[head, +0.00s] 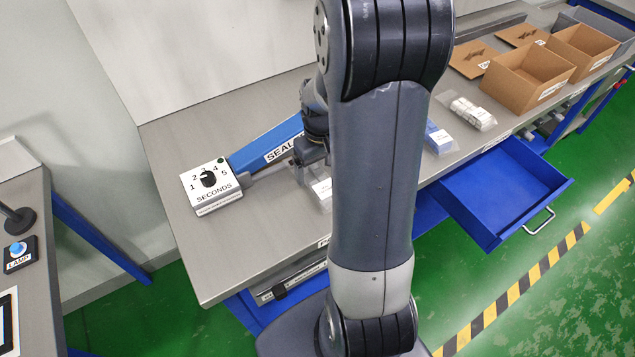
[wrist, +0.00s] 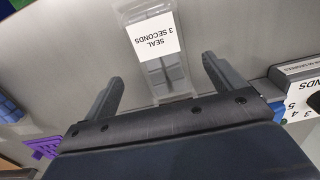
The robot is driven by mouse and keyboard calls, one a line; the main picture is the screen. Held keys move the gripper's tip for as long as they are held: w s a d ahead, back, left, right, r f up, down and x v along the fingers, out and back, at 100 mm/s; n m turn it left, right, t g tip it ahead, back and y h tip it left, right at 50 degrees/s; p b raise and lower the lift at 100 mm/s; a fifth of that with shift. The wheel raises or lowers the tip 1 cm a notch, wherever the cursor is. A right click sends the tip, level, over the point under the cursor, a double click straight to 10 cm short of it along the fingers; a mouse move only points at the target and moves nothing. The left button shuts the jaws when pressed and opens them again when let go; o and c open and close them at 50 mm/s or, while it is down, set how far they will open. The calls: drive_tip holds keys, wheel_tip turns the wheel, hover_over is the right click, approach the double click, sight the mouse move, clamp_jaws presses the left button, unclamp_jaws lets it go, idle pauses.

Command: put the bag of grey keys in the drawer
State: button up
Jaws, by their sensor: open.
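The bag of grey keys (wrist: 160,72) is a clear pouch with grey blocks inside and a white label reading "SEAL 3 SECONDS". It lies on the bench and also shows in the head view (head: 323,190), partly hidden by my arm. My gripper (wrist: 160,88) is open, with one finger on each side of the bag's near end; I cannot tell whether they touch it. In the head view my gripper (head: 308,172) is beside the sealer. The blue drawer (head: 500,195) is pulled out at the bench front and looks empty.
The sealer has a blue arm (head: 265,143) and a white seconds dial box (head: 210,187), left of my gripper. A bag with blue contents (head: 438,139), a bag with white contents (head: 470,112) and cardboard boxes (head: 528,78) stand to the right. The bench's front left is clear.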

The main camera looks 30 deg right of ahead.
sight(319, 180)
drive_tip(key=shift+w+a+f+p, duration=0.1)
drive_tip(key=shift+f+p, duration=0.4)
drive_tip(key=shift+f, duration=2.05)
drive_tip(key=c, duration=1.3)
